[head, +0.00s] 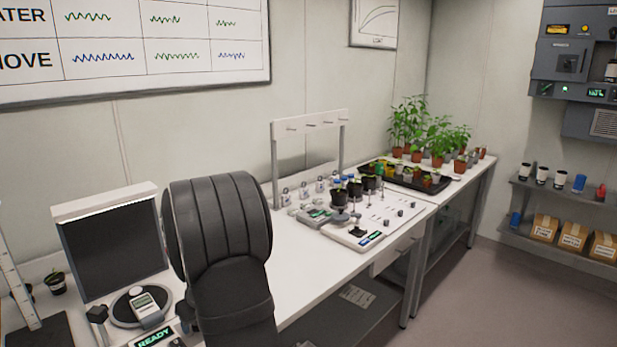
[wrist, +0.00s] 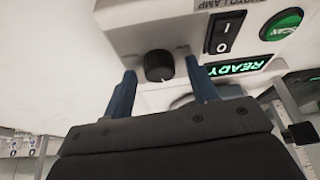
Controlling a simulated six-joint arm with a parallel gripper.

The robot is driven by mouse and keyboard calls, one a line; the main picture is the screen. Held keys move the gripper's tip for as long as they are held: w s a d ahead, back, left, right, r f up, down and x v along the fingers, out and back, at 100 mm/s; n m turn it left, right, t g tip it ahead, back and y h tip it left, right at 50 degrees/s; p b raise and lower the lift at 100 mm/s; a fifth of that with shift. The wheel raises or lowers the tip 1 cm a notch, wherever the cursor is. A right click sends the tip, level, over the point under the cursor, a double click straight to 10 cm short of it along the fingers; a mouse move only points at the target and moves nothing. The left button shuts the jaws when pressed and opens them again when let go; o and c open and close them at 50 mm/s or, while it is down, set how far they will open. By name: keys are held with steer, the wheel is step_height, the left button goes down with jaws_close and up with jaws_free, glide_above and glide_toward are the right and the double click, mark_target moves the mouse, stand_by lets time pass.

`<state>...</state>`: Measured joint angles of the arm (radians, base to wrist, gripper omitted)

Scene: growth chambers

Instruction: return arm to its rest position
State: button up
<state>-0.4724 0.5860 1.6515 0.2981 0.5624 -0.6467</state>
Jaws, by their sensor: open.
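My gripper (wrist: 163,75) shows in the wrist view as two blue fingers, set apart with nothing held between them. A black knob (wrist: 158,66) on a white device shows beyond the gap between the fingertips. I cannot tell how far it is from them. In the head view my dark, padded arm fills the lower left middle and hides part of the bench behind it. The gripper itself is not visible there.
An imaging station with a dark panel (head: 112,250) and a READY display (head: 156,337) stands left of my arm. The white bench (head: 312,262) carries a small rack and pots to the right. A black tray (head: 436,187) and leafy plants (head: 437,137) stand farther back.

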stand_by(0.3)
steer(key=v, duration=1.8)
steer(key=x, duration=1.8)
steer(key=shift+a+m+t+h, duration=0.1)
steer(key=shift+m+t+h, duration=0.3)
steer(key=shift+m, duration=0.9)
steer(key=v, duration=1.7)
steer(key=shift+r, duration=0.2)
steer(key=shift+s, duration=0.1)
